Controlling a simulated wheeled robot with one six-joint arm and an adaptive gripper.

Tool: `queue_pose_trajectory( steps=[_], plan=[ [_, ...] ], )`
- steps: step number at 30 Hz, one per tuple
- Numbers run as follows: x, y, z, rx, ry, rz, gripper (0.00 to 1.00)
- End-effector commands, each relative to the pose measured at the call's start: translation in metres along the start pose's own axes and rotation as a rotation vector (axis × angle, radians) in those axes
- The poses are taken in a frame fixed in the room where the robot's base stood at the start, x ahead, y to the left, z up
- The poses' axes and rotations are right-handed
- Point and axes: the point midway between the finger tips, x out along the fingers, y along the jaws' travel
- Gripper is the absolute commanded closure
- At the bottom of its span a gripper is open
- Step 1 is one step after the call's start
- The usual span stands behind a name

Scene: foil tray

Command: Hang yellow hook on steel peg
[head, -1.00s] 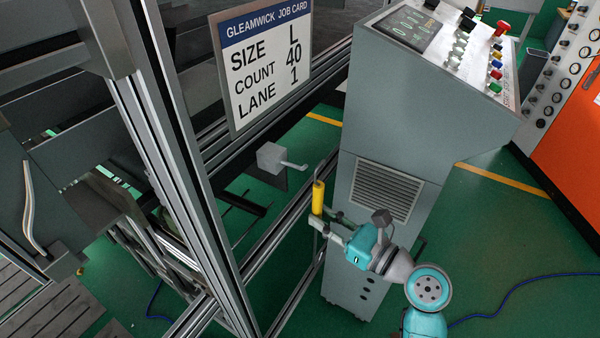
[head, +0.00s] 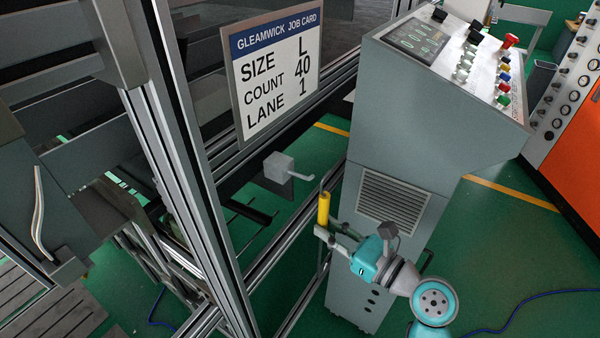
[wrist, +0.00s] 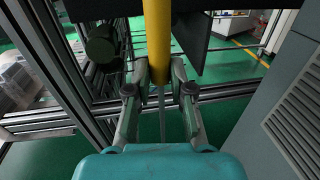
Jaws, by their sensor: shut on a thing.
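The yellow hook (head: 324,209) has a yellow grip with a thin metal hook end rising above it. It stands roughly upright in my gripper (head: 326,232), which is shut on the lower part of the grip. The steel peg (head: 301,177) sticks out to the right from a pale grey block on the frame, with an upturned tip. In the head view the hook end is just right of and slightly below the peg tip, apart from it. In the wrist view the yellow grip (wrist: 157,42) is between the fingers (wrist: 160,78); its upper end is cut off and the peg cannot be made out.
A grey control cabinet (head: 400,150) stands close on the right of my gripper. Aluminium frame posts (head: 178,150) and rails are on the left. A job card (head: 278,75) reading size L, count 40, lane 1 hangs above the peg.

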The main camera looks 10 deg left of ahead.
Motion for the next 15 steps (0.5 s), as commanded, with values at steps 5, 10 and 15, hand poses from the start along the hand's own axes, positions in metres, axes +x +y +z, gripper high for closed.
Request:
queue_pose_trajectory(
  steps=[5,10,15],
  plan=[
    [0.0041,0.0008,0.0003,0.0,0.0,0.001,1.0],
    [0.0076,0.0012,0.0003,-0.001,0.0,0.001,1.0],
    [0.011,0.0015,0.0003,-0.001,0.0,0.0,1.0]
  ],
)
